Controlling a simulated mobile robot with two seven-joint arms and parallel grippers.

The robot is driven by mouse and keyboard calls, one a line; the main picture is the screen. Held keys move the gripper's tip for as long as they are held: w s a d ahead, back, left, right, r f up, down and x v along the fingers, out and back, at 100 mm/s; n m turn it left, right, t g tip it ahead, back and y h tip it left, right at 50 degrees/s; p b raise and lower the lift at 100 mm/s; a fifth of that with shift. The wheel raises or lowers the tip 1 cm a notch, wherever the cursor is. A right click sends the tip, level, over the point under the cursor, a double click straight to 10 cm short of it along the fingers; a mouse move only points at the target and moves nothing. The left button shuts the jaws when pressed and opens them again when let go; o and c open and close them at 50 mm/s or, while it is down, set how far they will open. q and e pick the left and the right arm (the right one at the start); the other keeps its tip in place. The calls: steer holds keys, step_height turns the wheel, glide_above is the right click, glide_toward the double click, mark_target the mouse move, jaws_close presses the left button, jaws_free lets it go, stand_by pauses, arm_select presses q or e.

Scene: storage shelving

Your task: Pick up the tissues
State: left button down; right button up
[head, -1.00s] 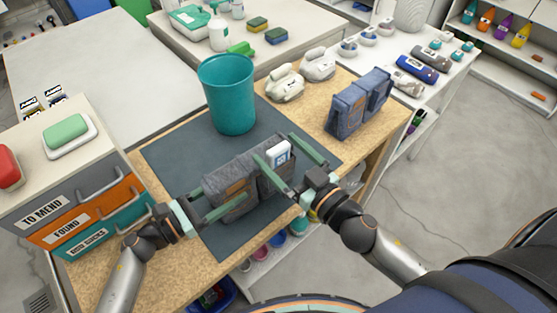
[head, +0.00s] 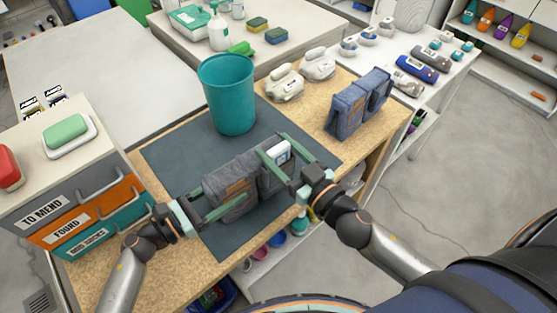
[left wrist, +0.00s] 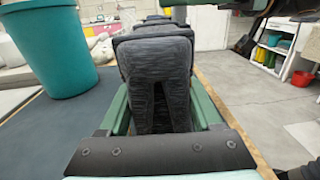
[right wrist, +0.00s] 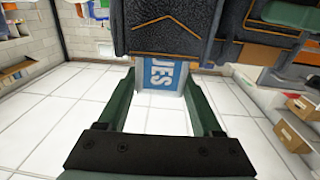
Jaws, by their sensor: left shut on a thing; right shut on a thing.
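The tissues (head: 279,152) are a small white and blue pack at the right end of a dark grey fabric bag (head: 238,180), which lies on the dark mat. My right gripper (head: 269,144) is shut on the tissues, with one finger on each side. In the right wrist view the blue label of the tissues (right wrist: 162,75) shows between the fingers, against the bag. My left gripper (head: 226,194) is shut on the left end of the bag. The bag (left wrist: 155,75) fills the space between its fingers in the left wrist view. The lower part of the pack is hidden.
A teal bin (head: 229,95) stands on the dark mat (head: 180,152) behind the bag. A blue denim bag (head: 358,103) and pale objects (head: 285,83) stand at the back right. A drawer unit (head: 75,205) is at left. The mat's near part is clear.

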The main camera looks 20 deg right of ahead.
steer(key=c, duration=0.3)
step_height(320, 180, up, 10)
steer(key=shift+r, duration=0.1)
stand_by(0.5)
arm_select(q)
jaws_free()
steer(key=v, duration=1.2)
